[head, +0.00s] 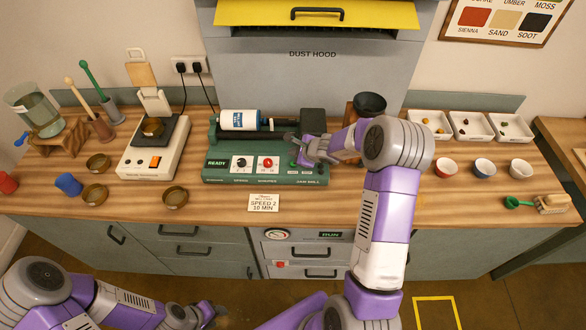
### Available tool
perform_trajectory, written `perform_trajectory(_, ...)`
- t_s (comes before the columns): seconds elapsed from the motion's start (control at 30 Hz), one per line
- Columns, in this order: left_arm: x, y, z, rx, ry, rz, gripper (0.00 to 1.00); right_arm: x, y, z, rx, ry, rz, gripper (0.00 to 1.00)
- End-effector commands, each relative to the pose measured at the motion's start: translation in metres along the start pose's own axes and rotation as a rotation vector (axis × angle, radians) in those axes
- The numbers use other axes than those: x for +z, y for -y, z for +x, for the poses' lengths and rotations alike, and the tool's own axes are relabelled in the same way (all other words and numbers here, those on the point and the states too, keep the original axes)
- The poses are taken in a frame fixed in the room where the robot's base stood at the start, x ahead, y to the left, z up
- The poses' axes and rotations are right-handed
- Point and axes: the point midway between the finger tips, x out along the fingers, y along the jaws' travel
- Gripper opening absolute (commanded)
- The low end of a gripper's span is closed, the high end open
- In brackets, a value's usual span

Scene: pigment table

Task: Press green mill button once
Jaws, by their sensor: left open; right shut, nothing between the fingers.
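The jar mill (222,174) is a green machine on the table below the dust hood, with a white jar (239,120) lying on top. Its front panel has a lit READY display (217,163), a black dial (241,162) and a red button (267,162). My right gripper (292,147) is shut and empty at the right part of the panel. A small green spot, perhaps the green button (293,165), shows just below its fingers; contact cannot be told. My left gripper (213,311) is open and empty, low in front of the cabinets.
A note card (263,203) reading speed 2, 10 min lies in front of the mill. A balance (152,163) and brass pans stand left. White trays (430,124) and small bowls (483,167) stand right. A dark bowl (370,104) is behind my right forearm.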

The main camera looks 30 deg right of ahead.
Motion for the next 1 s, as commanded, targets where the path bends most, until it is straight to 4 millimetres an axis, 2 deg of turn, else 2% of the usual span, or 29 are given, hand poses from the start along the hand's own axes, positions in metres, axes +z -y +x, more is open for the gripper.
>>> perform_trajectory(0.03,-0.001,0.004,0.012,0.0,0.0,0.0,0.43,-0.006,-0.006,0.008,-0.001,0.001,-0.001,0.0)
perform_trajectory(0.23,-0.001,0.01,0.028,0.0,0.0,0.0,0.43,-0.013,-0.013,0.018,-0.001,0.001,-0.002,0.0)
perform_trajectory(1.0,-0.001,0.011,0.028,0.0,0.0,0.0,0.43,-0.013,-0.013,0.019,-0.001,0.0,-0.001,0.0)
